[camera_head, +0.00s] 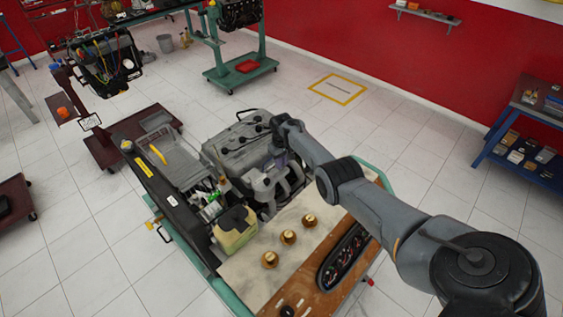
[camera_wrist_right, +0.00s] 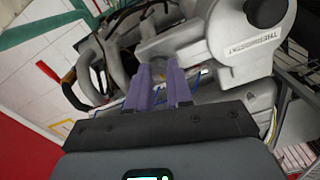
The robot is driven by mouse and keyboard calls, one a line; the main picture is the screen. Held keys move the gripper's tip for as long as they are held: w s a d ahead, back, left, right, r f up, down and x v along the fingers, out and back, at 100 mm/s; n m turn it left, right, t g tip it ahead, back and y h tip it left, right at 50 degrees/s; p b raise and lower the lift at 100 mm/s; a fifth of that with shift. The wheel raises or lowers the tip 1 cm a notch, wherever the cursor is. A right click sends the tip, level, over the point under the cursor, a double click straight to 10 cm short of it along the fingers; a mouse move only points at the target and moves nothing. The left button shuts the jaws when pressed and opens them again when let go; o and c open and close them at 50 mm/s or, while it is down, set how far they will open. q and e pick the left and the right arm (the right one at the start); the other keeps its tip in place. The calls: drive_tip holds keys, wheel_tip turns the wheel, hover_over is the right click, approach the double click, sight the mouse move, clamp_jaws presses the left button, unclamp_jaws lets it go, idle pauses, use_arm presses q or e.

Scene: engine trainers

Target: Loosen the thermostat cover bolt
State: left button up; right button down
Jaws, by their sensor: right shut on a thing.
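The engine (camera_head: 245,150) stands on the trainer stand. The bolt itself is hidden between the fingertips. In the head view my right gripper (camera_head: 281,160) is over the engine's right side, its fingertips hard to make out. My left gripper is in neither view.
Grey pipes (camera_wrist_right: 113,62) curve close to the fingers' left. A yellowish reservoir (camera_head: 235,230) and several brass-coloured caps (camera_head: 288,237) are on the near part of the stand, by a gauge panel (camera_head: 343,257). A blue shelf unit (camera_head: 530,125) stands far right.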

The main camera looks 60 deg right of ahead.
drive_tip(key=n, duration=0.3)
drive_tip(key=shift+n, duration=0.4)
drive_tip(key=n+b, duration=0.1)
drive_tip(key=n, duration=0.2)
drive_tip(key=shift+n, duration=0.3)
drive_tip(key=n+b, duration=0.1)
drive_tip(key=n, duration=0.2)
drive_tip(key=shift+f+n+b, duration=0.1)
drive_tip(key=shift+n+b, duration=0.2)
drive_tip(key=n+b, duration=0.1)
drive_tip(key=n, duration=0.1)
drive_tip(key=shift+n, duration=0.9)
drive_tip(key=c, duration=1)
unclamp_jaws()
